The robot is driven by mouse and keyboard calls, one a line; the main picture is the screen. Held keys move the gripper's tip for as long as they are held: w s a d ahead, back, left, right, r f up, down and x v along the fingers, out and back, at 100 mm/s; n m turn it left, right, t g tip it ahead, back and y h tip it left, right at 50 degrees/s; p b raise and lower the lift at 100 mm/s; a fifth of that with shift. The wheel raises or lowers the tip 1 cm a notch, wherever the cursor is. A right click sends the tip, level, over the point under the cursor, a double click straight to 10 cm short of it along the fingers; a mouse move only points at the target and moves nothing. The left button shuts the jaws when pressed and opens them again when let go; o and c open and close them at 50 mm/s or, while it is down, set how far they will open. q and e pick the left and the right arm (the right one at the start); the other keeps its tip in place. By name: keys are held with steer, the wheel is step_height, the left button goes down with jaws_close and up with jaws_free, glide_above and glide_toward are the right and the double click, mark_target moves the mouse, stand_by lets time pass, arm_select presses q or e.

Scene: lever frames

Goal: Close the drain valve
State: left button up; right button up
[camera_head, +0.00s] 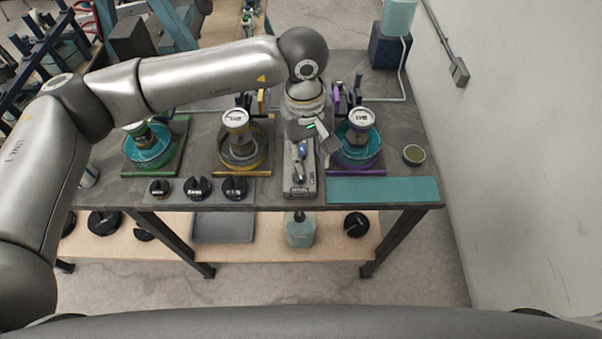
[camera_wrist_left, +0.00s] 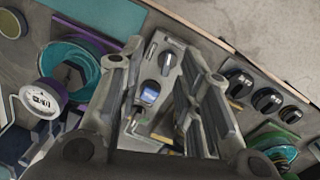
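A grey valve unit (camera_head: 300,178) stands on the table between the yellow and purple stations, with a small label at its front edge. A blue-tipped part (camera_head: 301,149) shows on it, partly covered by my gripper. In the left wrist view the valve unit (camera_wrist_left: 174,52) has a round dark knob with a light pointer (camera_wrist_left: 166,63), and a blue part (camera_wrist_left: 149,94) nearer to me. My left gripper (camera_head: 311,150) is above the unit, pointing down. Its fingers (camera_wrist_left: 165,75) are spread, with the unit visible between them. I cannot tell whether they touch it. My right gripper is not in view.
Bowls with round gauges stand at the green (camera_head: 150,148), yellow (camera_head: 243,150) and purple (camera_head: 358,148) stations. Black labelled weights (camera_head: 197,188) lie front left. A teal mat (camera_head: 382,190) lies front right, clear on top. A wall is at the right.

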mark_target(301, 178)
arm_select(q)
steer(key=shift+y, duration=0.4)
steer(key=f+p, duration=0.1)
steer(key=f, duration=0.2)
steer(key=a+f+p, duration=0.1)
steer(key=f, duration=0.2)
steer(key=w+f+p, duration=0.1)
steer(key=f+p, duration=0.1)
steer(key=f, duration=0.1)
steer(key=shift+w+a+f, duration=0.1)
steer(key=shift+a+f, duration=0.05)
steer(key=shift+a, duration=0.2)
steer(key=shift+f, duration=0.6)
jaws_close()
